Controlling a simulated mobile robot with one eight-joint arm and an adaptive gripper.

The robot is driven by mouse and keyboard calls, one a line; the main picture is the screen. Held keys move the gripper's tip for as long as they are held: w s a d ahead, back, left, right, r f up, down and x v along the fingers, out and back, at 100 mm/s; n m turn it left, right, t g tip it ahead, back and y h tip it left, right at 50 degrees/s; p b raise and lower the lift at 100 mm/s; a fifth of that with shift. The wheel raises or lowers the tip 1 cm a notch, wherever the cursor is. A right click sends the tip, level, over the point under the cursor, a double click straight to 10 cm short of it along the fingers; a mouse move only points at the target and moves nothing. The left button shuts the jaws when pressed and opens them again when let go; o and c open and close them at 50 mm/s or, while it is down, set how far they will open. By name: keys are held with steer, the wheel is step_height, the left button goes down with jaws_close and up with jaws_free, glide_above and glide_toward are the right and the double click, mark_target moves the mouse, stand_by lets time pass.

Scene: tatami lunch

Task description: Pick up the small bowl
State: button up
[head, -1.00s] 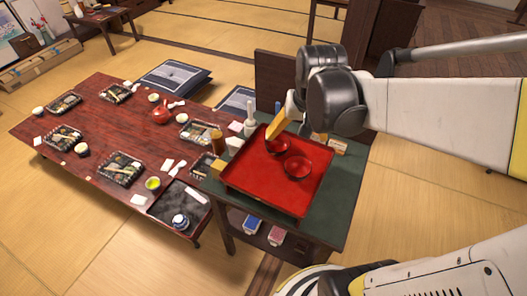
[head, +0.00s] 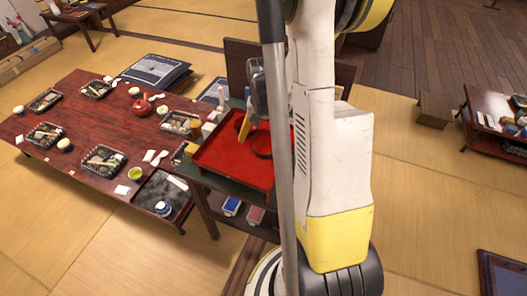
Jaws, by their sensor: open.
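The red tray (head: 222,162) stands on the dark green-topped side table. A dark red bowl (head: 263,146) shows on it only in part, cut off by my arm. I cannot tell whether it is the small bowl; no second bowl is visible behind my arm. My gripper (head: 245,132) is above the tray, just left of the visible bowl, with a yellow finger pointing down. It is open, with no bowl visibly held. Its other finger and the gap to the bowl are hidden.
The low red-brown table (head: 95,125) with lunch trays and cups lies to the left. A dark upright panel (head: 238,66) rises behind the side table. Open tatami lies right, before a low shelf (head: 500,115).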

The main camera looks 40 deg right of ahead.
mark_target(265, 151)
steer(key=f, duration=0.1)
steer(key=f+b, duration=0.1)
steer(key=f, duration=0.1)
steer(key=f+b, duration=0.1)
steer(key=f, duration=0.1)
steer(key=shift+s+d+f, duration=0.1)
steer(key=shift+s+d, duration=0.05)
steer(key=shift+s, duration=0.1)
steer(key=c, duration=1.4)
steer(key=shift+o, duration=0.2)
steer(key=shift+r, duration=0.25)
